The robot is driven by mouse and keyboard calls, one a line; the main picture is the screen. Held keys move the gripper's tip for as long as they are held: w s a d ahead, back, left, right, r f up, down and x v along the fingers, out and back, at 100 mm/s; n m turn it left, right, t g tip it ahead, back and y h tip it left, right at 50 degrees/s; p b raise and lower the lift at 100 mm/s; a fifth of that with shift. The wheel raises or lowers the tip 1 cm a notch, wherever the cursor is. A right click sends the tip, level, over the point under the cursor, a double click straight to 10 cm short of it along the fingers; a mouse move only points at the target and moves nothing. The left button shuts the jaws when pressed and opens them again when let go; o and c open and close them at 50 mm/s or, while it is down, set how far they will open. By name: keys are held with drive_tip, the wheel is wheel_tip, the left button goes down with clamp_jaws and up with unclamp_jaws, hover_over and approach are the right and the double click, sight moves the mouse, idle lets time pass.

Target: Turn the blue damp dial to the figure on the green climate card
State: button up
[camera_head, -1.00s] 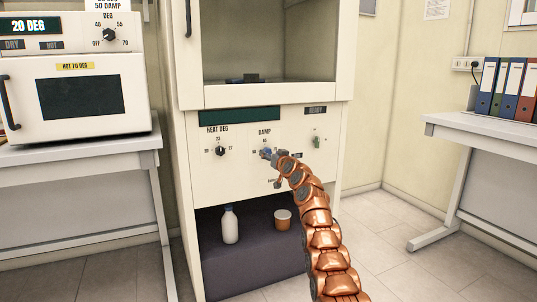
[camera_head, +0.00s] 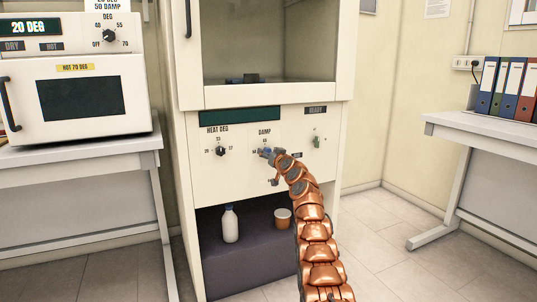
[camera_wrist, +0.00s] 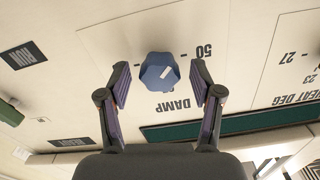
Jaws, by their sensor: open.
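The blue damp dial (camera_wrist: 157,72) is on the cabinet's white control panel, under the word DAMP in the head view. My gripper (camera_wrist: 160,67) is open, with one finger on each side of the dial; I cannot tell whether they touch it. The wrist view shows the panel upside down. A white mark on the dial faces the right side of that view, where the figure 50 (camera_wrist: 204,51) is printed. In the head view my gripper (camera_head: 268,153) partly hides the dial.
The black heat dial (camera_head: 220,151) is left of the damp dial, and a green switch (camera_head: 316,142) is to the right. A bottle (camera_head: 230,225) and a cup (camera_head: 283,219) stand on the dark shelf below. A white oven (camera_head: 75,85) is at left.

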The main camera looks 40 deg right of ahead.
drive_tip(key=shift+c, duration=0.3)
drive_tip(key=c, duration=1.1)
drive_tip(key=m+b, duration=0.3)
drive_tip(key=m, duration=0.5)
drive_tip(key=shift+f, duration=0.15)
drive_tip(key=shift+m, duration=0.4)
